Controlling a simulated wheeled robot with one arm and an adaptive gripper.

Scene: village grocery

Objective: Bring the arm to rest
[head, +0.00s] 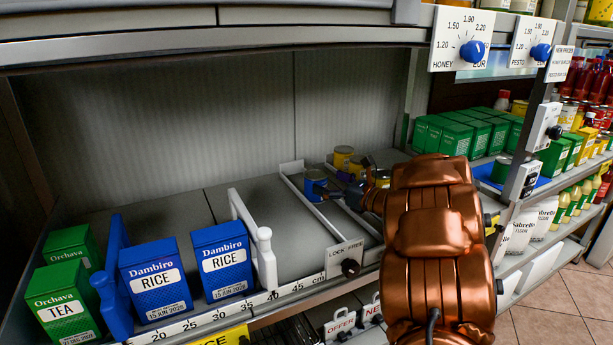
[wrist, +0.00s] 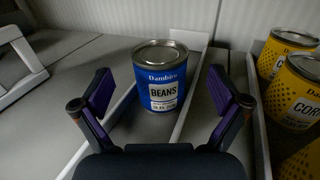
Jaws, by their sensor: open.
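My copper-coloured arm reaches from the lower right of the head view over the shelf, and its bulk hides much of the lane behind it. In the wrist view my gripper (wrist: 160,108) is open, with its two purple-padded fingers wide apart. A blue Dambiro beans can (wrist: 160,80) stands upright just beyond the fingertips, apart from both fingers. It stands in a lane between two white dividers. In the head view a blue can (head: 315,184) shows near my gripper (head: 345,192), which is small and partly hidden by my arm.
Yellow corn cans (wrist: 290,88) stand in the lane right of the beans. Blue rice boxes (head: 221,260) and green tea boxes (head: 64,302) stand at left. A white divider (head: 254,240) rises mid-shelf. Price dials (head: 472,50) hang at upper right.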

